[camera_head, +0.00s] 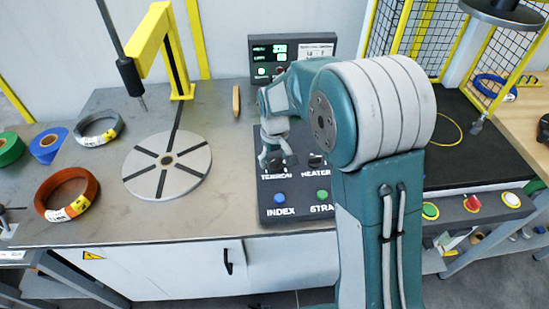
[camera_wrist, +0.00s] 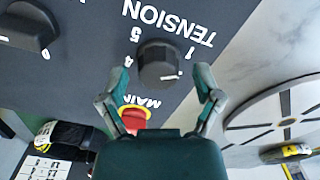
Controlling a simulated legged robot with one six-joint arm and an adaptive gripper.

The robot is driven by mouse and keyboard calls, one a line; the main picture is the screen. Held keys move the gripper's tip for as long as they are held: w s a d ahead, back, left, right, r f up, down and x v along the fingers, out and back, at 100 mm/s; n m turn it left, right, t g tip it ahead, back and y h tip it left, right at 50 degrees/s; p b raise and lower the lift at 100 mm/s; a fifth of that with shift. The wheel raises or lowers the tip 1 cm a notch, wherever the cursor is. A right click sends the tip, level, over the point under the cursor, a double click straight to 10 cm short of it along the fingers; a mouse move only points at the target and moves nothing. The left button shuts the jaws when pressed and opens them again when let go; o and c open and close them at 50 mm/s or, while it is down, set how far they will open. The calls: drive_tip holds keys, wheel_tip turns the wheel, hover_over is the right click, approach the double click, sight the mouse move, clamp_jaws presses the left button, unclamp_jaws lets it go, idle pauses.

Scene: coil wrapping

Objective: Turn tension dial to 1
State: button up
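The tension dial (camera_wrist: 157,60) is a dark round knob on the black control panel (camera_head: 300,205). In the wrist view the TENSION label and the digits 5 and 1 show around it, upside down. The dial's white mark is at its lower right edge in that view, a little off the digit 1. My gripper (camera_wrist: 161,74) is open, with one finger on each side of the dial. Gaps show between the fingers and the knob. In the head view my gripper (camera_head: 278,158) is over the TENSION label and largely hides the dial.
The HEATER dial (camera_head: 316,160) sits right of the tension dial. A blue INDEX button (camera_head: 279,198) and a green button (camera_head: 322,194) lie below. A red button (camera_wrist: 133,115) shows beneath my gripper. A round turntable (camera_head: 190,175) and coils, including a copper one (camera_head: 67,194), are left.

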sight(275, 160)
drive_tip(key=shift+r, duration=0.15)
wheel_tip(275, 160, up, 12)
idle(0.5)
idle(0.3)
drive_tip(key=s+d+r+m+t, duration=0.1)
drive_tip(key=s+d+r, duration=0.25)
drive_tip(key=s, duration=0.25)
drive_tip(key=s+d+r+m+t, duration=0.1)
drive_tip(key=s+d+r+t, duration=0.1)
drive_tip(key=s+d+r, duration=0.3)
drive_tip(key=s+d+f+m+t, duration=0.1)
drive_tip(key=s+f+m+t, duration=0.1)
drive_tip(key=s, duration=1.2)
drive_tip(key=shift+d+f+m+t, duration=0.3)
drive_tip(key=shift+d+m, duration=0.1)
